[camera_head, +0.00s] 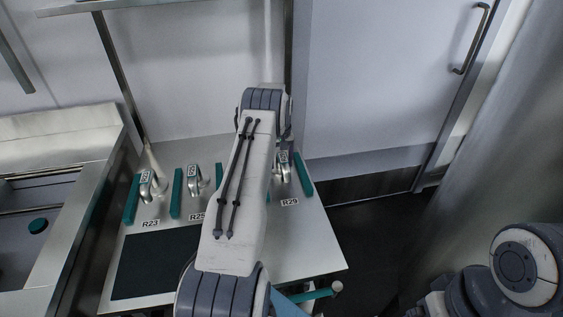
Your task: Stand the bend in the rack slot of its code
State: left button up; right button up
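The rack on the steel table has teal dividers (176,193) and floor labels R23 (150,224), R25 (197,217) and R29 (289,202). A silver bend with a white tag (146,187) stands behind R23. Another tagged bend (194,180) stands behind R25. A third tagged silver bend (284,167) stands behind R29, partly covered by my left arm. The tags are too small to read surely. My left arm crosses the middle of the view and hides part of the rack. Its gripper is hidden behind the wrist. My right arm shows at the bottom right, its gripper out of sight.
A black mat (152,264) lies on the table in front of the rack. A steel sink unit (88,190) stands at the left. A teal bar with a pale knob (318,294) shows by the table's front edge. A closed door (380,80) is behind, with open floor at right.

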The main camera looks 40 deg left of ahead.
pick_arm(q)
notch_tip(320, 180, up, 12)
jog(key=shift+r+b, duration=0.2)
jog(key=shift+b, duration=0.1)
jog(key=s+d+r+m, duration=0.2)
jog(key=d+r+m, duration=0.1)
jog(key=d, duration=0.7)
jog(key=s+d+r+m, duration=0.2)
jog(key=d+r, duration=0.1)
jog(key=d, duration=0.8)
jog(key=s+d+r+m, duration=0.2)
jog(key=d+r+m, duration=0.15)
jog(key=d, duration=0.65)
jog(key=s+d+r+m, duration=0.2)
jog(key=s+d+m, duration=0.1)
jog(key=s+d, duration=0.8)
jog(key=s+f+m, duration=0.1)
jog(key=s+m, duration=0.2)
jog(key=s, duration=0.6)
jog(key=s+d+f+m+h, duration=0.1)
jog(key=s+f+m, duration=0.1)
jog(key=s, duration=0.8)
jog(key=shift+d+m, duration=0.15)
jog(key=shift+m, duration=0.3)
